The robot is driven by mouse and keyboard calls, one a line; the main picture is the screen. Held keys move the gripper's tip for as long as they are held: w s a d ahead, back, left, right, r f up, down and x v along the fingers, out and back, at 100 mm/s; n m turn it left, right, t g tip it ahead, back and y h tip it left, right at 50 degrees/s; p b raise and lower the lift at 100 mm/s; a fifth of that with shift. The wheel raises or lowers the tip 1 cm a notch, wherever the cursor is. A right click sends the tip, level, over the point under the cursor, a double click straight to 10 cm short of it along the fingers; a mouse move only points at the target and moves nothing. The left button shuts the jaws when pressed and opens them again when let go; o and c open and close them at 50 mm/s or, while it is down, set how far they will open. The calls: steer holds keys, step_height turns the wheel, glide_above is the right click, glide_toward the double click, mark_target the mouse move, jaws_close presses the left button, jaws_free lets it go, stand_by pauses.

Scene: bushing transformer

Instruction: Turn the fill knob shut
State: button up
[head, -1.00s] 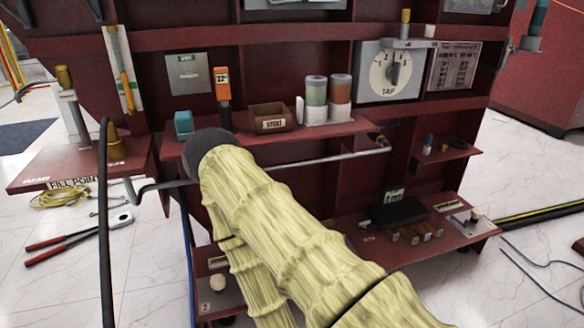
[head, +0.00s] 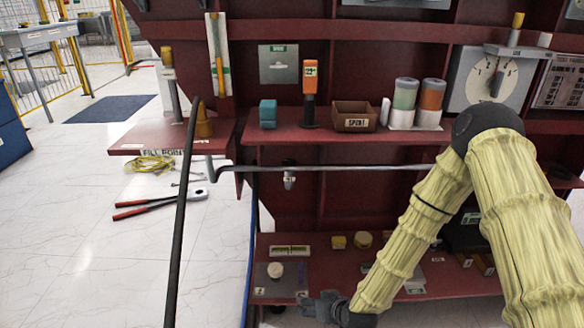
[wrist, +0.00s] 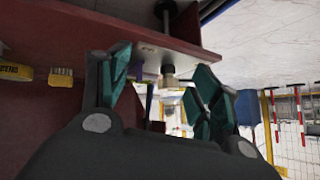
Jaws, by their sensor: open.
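A cream round knob (head: 275,270) stands on a grey plate at the left end of the lower red shelf (head: 340,270). Its label is too small to read, so I cannot tell for sure that it is the fill knob. My gripper (head: 318,304) is low at the shelf's front, to the right of and nearer than the knob. In the wrist view, which looks upside down, my open gripper (wrist: 160,88) has its green-padded fingers spread.
A FILL POINT label (head: 171,152) is on the left side shelf, with a brass fitting (head: 204,122) above. A black hose (head: 182,210) hangs left of the lower shelf. Yellow blocks (head: 350,241) sit right of the knob. A grey pipe (head: 330,168) crosses above.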

steer(key=w+a+r+n+t+y, duration=0.1)
steer(key=w+a+r+t, duration=0.25)
steer(key=w+r, duration=0.85)
steer(key=n+t+y, duration=0.1)
steer(key=t+y, duration=0.1)
steer(key=t, duration=0.3)
glide_toward(292, 169)
steer(key=w, duration=0.2)
steer(key=shift+g, duration=0.25)
steer(key=b+x, duration=0.1)
steer(key=x, duration=0.2)
steer(key=b+x, duration=0.2)
steer(key=x, duration=0.1)
steer(key=b+x, duration=0.1)
steer(key=x, duration=0.2)
steer(key=shift+a+r, duration=0.1)
steer(key=shift+a, duration=0.25)
steer(key=shift+w+a+r+b, duration=0.15)
steer(key=shift+w+a+b, duration=0.2)
steer(key=shift+w, duration=0.2)
steer(key=shift+c, duration=0.2)
steer(key=c, duration=1)
